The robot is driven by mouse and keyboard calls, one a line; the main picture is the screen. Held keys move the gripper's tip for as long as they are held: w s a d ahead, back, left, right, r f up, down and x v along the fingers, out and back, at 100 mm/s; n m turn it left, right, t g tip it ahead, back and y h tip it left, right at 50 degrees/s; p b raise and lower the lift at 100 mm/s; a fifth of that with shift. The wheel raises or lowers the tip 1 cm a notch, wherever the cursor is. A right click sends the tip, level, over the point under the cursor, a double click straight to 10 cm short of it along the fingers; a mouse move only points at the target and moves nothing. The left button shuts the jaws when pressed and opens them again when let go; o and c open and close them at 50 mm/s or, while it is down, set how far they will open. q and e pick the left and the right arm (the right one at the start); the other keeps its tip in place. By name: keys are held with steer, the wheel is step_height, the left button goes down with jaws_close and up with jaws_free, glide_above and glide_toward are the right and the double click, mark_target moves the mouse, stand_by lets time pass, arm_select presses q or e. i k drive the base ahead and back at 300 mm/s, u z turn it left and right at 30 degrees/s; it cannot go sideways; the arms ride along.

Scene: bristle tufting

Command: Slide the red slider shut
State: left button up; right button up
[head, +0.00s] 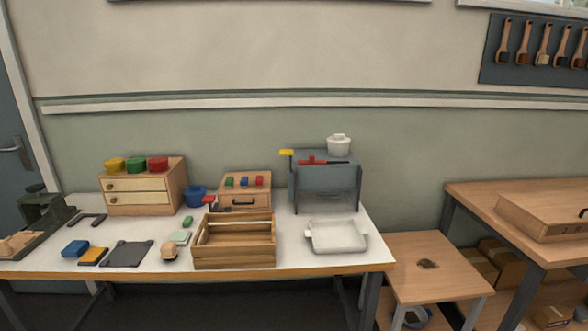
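A grey machine (326,187) stands at the back right of the white table. A red handle (312,160) lies along its top edge, with a dark slot or bar running to its right. A small wooden box (230,199) left of the machine carries a green, a blue and a red (260,181) piece on its sloped top. I cannot tell for certain which red part is the slider, or how far either is slid. Neither of my grippers is in view.
A yellow knob (286,152) sticks out left of the machine, and a white pot (339,145) sits on top. A slatted wooden crate (234,248) and a white tray (336,236) stand in front. A wooden drawer unit (143,190) stands at the back left.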

mark_target(311, 160)
steer(key=u, duration=0.15)
steer(key=i, duration=1.2)
steer(key=u, duration=0.5)
